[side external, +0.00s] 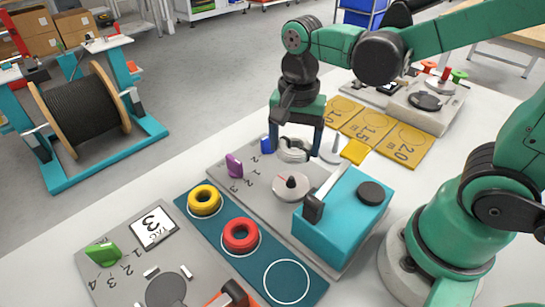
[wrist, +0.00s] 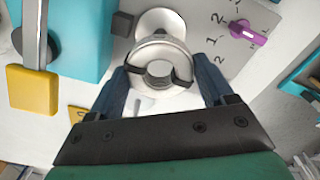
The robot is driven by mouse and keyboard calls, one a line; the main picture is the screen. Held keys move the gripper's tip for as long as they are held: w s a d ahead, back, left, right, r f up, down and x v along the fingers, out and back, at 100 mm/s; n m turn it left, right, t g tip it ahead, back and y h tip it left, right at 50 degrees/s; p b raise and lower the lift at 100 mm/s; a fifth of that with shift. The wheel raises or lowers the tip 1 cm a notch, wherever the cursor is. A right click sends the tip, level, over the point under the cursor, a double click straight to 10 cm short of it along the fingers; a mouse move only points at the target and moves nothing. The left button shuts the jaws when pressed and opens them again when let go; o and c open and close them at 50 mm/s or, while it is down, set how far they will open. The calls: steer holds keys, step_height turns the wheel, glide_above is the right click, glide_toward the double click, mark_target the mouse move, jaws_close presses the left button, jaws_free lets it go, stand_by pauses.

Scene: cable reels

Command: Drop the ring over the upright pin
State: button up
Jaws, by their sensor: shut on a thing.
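My gripper (side external: 294,146) is shut on a pale grey ring-shaped piece (side external: 290,156), low over the grey plate. In the wrist view my gripper (wrist: 162,70) has one finger on each side of this grey ring (wrist: 160,50). A grey round surface shows inside its opening; I cannot tell whether it is a pin. A white upright cone-shaped pin (side external: 331,149) stands just right of my gripper in the side view, apart from the ring. A yellow ring (side external: 205,201) and a red ring (side external: 240,236) lie on the blue strip.
A round grey disc with a dark centre knob (side external: 291,186) sits in front of my gripper. A teal box (side external: 342,222) with a yellow-tipped lever (side external: 354,152) stands close on the right. A purple knob (side external: 234,165) is on the left. Yellow numbered plates (side external: 372,128) lie behind.

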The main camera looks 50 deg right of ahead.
mark_target(339, 132)
steer(key=d+m, duration=0.2)
steer(key=d, duration=0.2)
steer(key=d+r+m, duration=0.1)
steer(key=d+m, duration=0.1)
steer(key=d, duration=0.3)
steer(key=d+m, duration=0.1)
steer(key=d, duration=0.4)
steer(key=shift+d+r+m, duration=0.15)
steer(key=shift+r+m, duration=0.2)
steer(key=shift+m, duration=0.05)
steer(key=shift+d+f, duration=0.2)
steer(key=shift+d, duration=0.05)
steer(key=shift+f, duration=2)
steer(key=shift+f, duration=3.05)
steer(key=o, duration=1.3)
steer(key=shift+r, duration=0.15)
step_height(339, 132, up, 8)
steer(key=shift+f, duration=0.1)
